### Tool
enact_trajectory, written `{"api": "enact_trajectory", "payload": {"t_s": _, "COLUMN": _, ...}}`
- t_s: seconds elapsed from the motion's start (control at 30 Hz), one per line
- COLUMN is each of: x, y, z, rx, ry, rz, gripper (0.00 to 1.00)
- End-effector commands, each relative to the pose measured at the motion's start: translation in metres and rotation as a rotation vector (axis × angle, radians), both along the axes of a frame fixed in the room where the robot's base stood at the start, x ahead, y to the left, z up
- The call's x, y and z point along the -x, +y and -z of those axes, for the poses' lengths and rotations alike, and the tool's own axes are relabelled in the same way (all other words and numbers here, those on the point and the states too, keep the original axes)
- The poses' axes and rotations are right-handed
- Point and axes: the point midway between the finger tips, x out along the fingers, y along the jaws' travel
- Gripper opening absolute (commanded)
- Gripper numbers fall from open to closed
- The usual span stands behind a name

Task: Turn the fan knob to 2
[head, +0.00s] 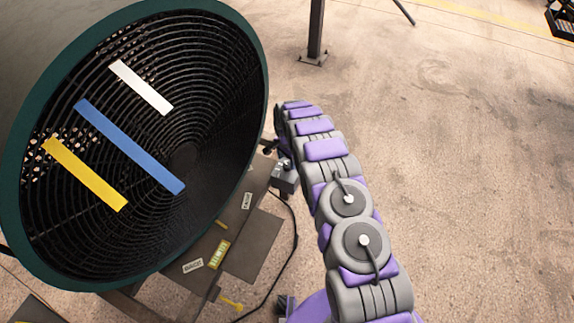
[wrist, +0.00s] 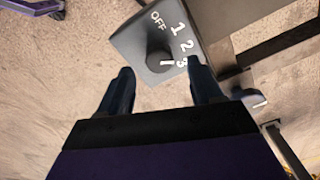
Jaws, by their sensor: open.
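The fan (head: 262,90) is a large round drum with a dark green rim and black grille at the left of the head view. Its grey control box (head: 286,181) sits beside the rim, next to my arm. In the wrist view the box (wrist: 128,42) carries white marks OFF, 1, 2 and 3. The dark round knob (wrist: 156,58) has a white pointer mark that seems to face the 3. My gripper (wrist: 160,68) is open, with one finger on each side of the knob in the picture; I cannot tell whether they touch it.
White, blue (head: 130,146) and yellow strips cross the fan grille. A black cable (head: 294,240) runs on the floor near the fan's base plate (head: 258,245). A dark post (head: 316,30) stands behind.

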Motion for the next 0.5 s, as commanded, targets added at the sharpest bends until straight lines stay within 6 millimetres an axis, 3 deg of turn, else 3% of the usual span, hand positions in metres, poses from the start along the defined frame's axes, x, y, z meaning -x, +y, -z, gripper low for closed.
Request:
{"api": "enact_trajectory", "payload": {"t_s": 0.03, "x": 0.001, "y": 0.0, "z": 0.011, "rx": 0.001, "ry": 0.002, "rz": 0.0, "gripper": 0.65}}
{"api": "enact_trajectory", "payload": {"t_s": 0.2, "x": 0.001, "y": 0.0, "z": 0.029, "rx": 0.0, "ry": 0.001, "rz": 0.0, "gripper": 0.65}}
{"api": "enact_trajectory", "payload": {"t_s": 0.5, "x": 0.0, "y": 0.0, "z": 0.037, "rx": 0.0, "ry": 0.0, "rz": 0.0, "gripper": 0.65}}
